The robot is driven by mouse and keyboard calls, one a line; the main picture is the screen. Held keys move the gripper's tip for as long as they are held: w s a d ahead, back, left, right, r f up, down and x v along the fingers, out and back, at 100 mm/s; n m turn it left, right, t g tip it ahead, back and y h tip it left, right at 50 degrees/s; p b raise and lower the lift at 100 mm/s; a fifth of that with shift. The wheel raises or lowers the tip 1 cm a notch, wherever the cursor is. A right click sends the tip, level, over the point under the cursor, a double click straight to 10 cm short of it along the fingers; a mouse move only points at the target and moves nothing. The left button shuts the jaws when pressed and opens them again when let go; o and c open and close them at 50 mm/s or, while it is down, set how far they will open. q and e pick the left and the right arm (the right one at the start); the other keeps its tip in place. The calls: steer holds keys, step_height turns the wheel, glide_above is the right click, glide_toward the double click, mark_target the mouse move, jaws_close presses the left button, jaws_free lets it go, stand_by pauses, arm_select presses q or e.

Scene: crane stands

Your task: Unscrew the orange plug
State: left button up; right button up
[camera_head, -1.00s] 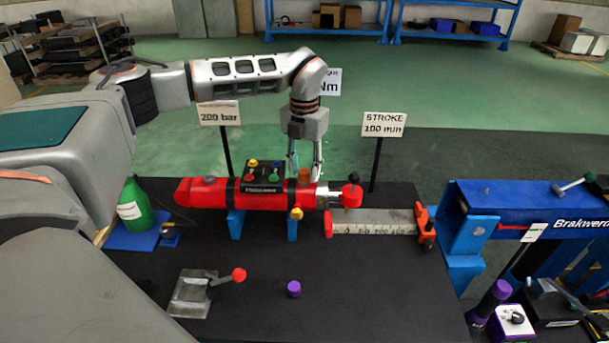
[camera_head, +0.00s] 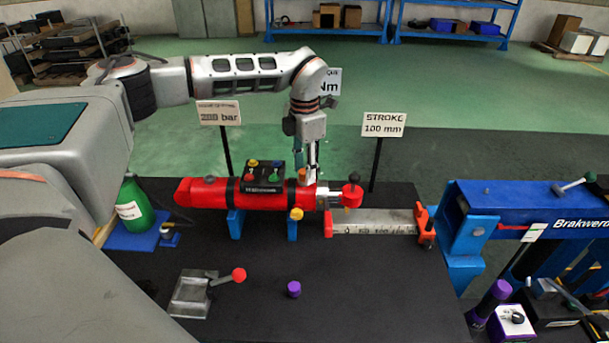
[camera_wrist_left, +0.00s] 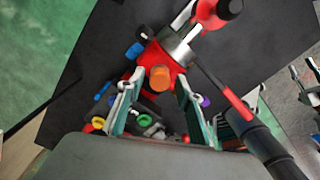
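The orange plug (camera_head: 302,175) sits upright on top of the red cylinder (camera_head: 205,192), near its rod end. It shows as an orange disc in the left wrist view (camera_wrist_left: 160,77). My left gripper (camera_head: 307,170) points straight down over the plug. In the left wrist view its fingers (camera_wrist_left: 154,88) are apart, one on each side of the plug, with gaps visible between them and it. In the head view a finger stands close beside the plug; contact cannot be told. My right gripper is not in view.
A black valve block (camera_head: 263,177) with coloured knobs stands just left of the plug. A yellow plug (camera_head: 296,214) is on the cylinder's front. The stroke sign (camera_head: 384,125) stands behind right. A lever (camera_head: 228,277) and a purple cap (camera_head: 293,289) are on the black table in front.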

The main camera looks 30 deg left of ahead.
arm_select(q)
jaws_close()
steer(key=shift+r, duration=0.1)
stand_by(0.3)
steer(key=n, duration=0.5)
steer(key=shift+b, duration=0.3)
steer(key=shift+n, duration=0.3)
